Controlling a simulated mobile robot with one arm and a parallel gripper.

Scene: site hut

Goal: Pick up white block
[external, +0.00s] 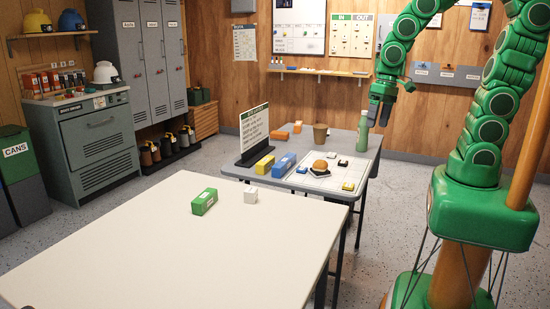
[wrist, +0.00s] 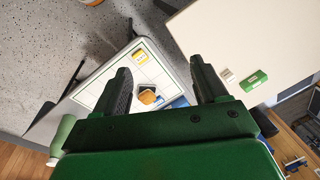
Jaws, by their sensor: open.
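The white block (external: 250,194) is a small cube on the cream table (external: 130,245), close to its far edge. It also shows in the wrist view (wrist: 226,75), right of my right finger. A green block (external: 204,201) with a pale label lies to its left, a small gap apart; the wrist view shows it as well (wrist: 253,80). My gripper (external: 380,115) is open and empty, high above the right part of the grey table behind. In the wrist view my gripper (wrist: 160,72) has its fingers wide apart, with the grey table far below between them.
The grey table holds a sign (external: 255,128), blue block (external: 284,165), yellow block (external: 264,165), burger-like item (external: 319,166), brown cup (external: 320,134) and tall green bottle (external: 363,131). Orange blocks lie near its far side. Most of the cream table is bare.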

